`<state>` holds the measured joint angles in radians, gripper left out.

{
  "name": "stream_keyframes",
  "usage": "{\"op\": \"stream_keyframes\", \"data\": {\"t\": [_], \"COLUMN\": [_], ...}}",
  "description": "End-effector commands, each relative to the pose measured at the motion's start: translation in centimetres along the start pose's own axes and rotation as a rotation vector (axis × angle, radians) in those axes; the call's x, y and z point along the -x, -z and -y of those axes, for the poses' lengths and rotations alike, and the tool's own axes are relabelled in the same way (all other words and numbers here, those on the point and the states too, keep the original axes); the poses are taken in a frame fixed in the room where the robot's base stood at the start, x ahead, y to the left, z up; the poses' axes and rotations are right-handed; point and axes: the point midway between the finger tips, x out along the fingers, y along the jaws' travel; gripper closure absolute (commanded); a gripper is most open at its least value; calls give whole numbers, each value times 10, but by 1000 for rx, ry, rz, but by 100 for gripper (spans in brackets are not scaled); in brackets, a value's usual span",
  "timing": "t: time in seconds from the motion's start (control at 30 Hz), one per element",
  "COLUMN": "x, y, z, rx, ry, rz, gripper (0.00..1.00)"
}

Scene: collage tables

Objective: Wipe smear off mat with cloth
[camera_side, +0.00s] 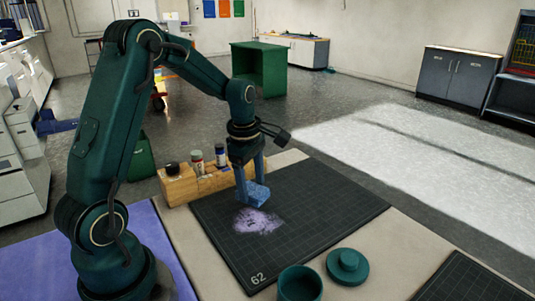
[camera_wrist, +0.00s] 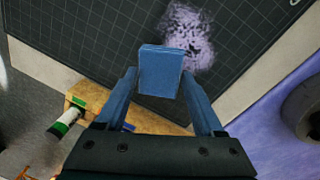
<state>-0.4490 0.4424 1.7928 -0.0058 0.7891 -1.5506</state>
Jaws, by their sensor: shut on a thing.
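A blue folded cloth (camera_side: 254,194) is between the fingers of my gripper (camera_side: 251,176), which is shut on it. The cloth is over the dark gridded mat (camera_side: 325,205), near its left part; I cannot tell whether it touches the mat. A pale purple smear (camera_side: 256,222) lies on the mat just in front of the cloth in the side view. In the wrist view the cloth (camera_wrist: 160,71) sits at the fingertips, and the smear (camera_wrist: 190,30) shows beyond it and to its right, partly hidden by the cloth.
A wooden rack (camera_side: 187,187) with several bottles stands at the mat's back left edge. A teal open pot (camera_side: 299,284) and its round lid (camera_side: 347,266) are at the mat's front edge. A second dark mat (camera_side: 470,280) lies at lower right. The right part of the first mat is clear.

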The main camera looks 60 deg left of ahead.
Motion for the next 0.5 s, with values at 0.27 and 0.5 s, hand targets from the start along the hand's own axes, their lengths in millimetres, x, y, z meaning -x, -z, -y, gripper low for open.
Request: {"op": "stream_keyframes", "data": {"t": [0.27,0.5], "x": [14,3], "y": [23,26], "z": [24,25], "rx": [88,98], "ry": [-13,-17], "rz": [-13,-14], "gripper": [84,84]}}
